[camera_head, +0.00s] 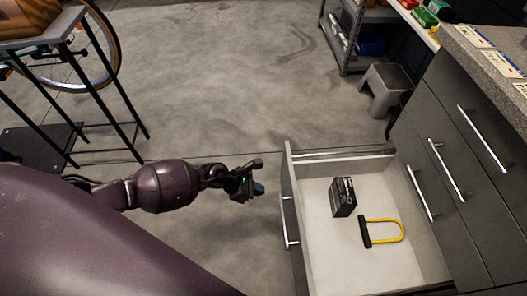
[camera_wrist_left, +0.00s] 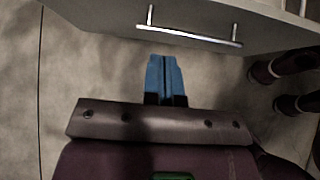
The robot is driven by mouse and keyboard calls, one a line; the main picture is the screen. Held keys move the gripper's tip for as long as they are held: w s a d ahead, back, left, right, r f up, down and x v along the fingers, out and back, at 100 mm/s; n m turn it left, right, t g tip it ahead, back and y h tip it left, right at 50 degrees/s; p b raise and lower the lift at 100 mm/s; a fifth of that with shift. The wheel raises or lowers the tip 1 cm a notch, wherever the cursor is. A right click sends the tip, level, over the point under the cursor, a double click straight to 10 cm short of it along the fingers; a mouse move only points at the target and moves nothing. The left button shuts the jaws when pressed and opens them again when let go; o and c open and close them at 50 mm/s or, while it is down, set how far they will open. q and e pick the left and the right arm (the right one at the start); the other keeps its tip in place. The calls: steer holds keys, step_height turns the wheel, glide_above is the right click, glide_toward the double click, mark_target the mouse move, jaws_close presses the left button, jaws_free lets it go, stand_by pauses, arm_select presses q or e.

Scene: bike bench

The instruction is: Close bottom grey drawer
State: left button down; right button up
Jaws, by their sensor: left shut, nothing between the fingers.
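The bottom grey drawer (camera_head: 322,245) is pulled far out of the grey cabinet at the right of the head view. Its front panel faces left and carries a silver bar handle (camera_head: 287,222); the handle also shows near the top of the left wrist view (camera_wrist_left: 190,34). My left gripper (camera_head: 260,188) is just left of the drawer front, near its far end, apart from it. Its blue fingers (camera_wrist_left: 163,62) are together and empty, pointing toward the drawer front beside the handle. My right gripper is not in view.
Inside the drawer lie a black box (camera_head: 343,197) and a yellow U-lock (camera_head: 388,222). The cabinet's upper drawers (camera_head: 446,150) are shut. A grey stool (camera_head: 386,88) stands beyond. A black-legged stand (camera_head: 100,75) is at the left. The floor between is clear.

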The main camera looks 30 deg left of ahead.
mark_target(293, 197)
arm_select(q)
steer(key=x, duration=0.3)
steer(key=b+x, duration=0.1)
steer(key=x, duration=0.2)
steer(key=d+r+b+x, duration=0.1)
steer(key=x, duration=0.2)
steer(key=shift+w, duration=0.45)
steer(key=shift+w+d, duration=0.4)
steer(key=shift+d, duration=0.3)
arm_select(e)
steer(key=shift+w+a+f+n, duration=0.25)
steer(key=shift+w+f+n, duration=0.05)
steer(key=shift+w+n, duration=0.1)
